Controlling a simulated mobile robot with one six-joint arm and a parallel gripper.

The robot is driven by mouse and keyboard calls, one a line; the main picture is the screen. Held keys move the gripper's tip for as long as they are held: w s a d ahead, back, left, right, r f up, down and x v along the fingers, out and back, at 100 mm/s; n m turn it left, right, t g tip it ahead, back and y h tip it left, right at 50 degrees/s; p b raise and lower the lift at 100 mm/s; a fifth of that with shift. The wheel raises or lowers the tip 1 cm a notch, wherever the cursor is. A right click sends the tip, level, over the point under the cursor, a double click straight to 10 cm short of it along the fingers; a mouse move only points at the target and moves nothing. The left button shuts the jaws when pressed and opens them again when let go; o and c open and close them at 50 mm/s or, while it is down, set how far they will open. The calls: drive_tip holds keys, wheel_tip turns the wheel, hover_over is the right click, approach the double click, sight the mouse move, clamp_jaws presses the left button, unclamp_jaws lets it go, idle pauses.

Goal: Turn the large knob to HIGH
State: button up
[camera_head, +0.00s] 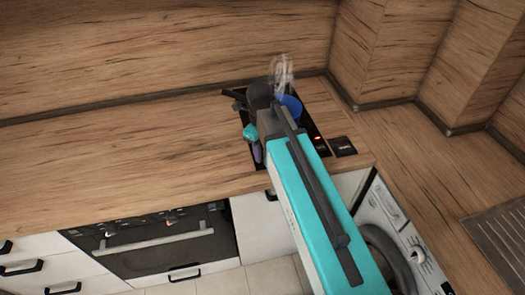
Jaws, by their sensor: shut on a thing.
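A black cooktop (310,127) is set into the wooden counter, with a red light near its right edge. A blue pot (291,104) stands on it, partly behind my arm, with pale steam above it. My arm reaches from the lower right over the cooktop.
A small dark plate (343,146) lies right of the cooktop. An oven (155,243) with several knobs and white drawers is below the counter. A washing machine (400,240) is at the lower right. The counter (130,155) left of the cooktop is clear.

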drive_tip(key=o, duration=1.1)
drive_tip(key=shift+c, duration=0.2)
drive_tip(key=shift+r, duration=0.2)
wheel_tip(320, 180, up, 13)
drive_tip(key=b, duration=0.3)
drive_tip(key=shift+s+a+r, duration=0.2)
drive_tip(key=shift+s+a, duration=0.1)
drive_tip(key=shift+s, duration=0.05)
idle(0.4)
